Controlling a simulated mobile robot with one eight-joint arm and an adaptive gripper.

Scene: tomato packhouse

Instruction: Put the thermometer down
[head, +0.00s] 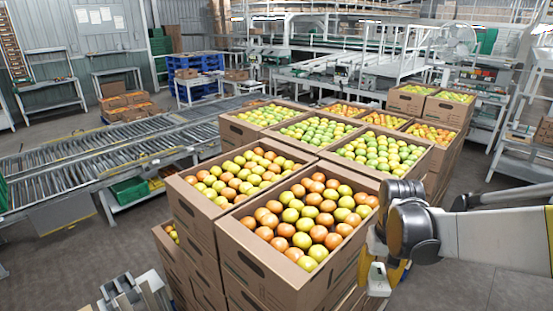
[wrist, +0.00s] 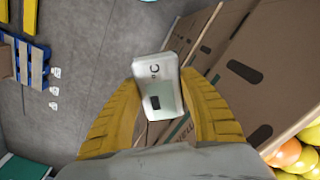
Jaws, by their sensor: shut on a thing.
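The thermometer (wrist: 158,86) is a small white device with a greenish display and a "C" mark. In the wrist view it sits between the two yellow fingers of my gripper (wrist: 160,110), which is shut on it. In the head view my gripper (head: 383,262) hangs at the right side of the front tomato carton, and the white thermometer (head: 378,280) shows at its lower end. The thermometer is in the air beside the carton, above the grey floor. The far finger is partly hidden in the head view.
Stacked cardboard cartons (head: 260,282) of orange and green tomatoes fill the middle. A roller conveyor (head: 70,172) runs at the left. Bare floor (head: 450,285) lies to the right. The wrist view shows carton sides (wrist: 245,75) close on the right and blue and yellow items (wrist: 30,62) at far left.

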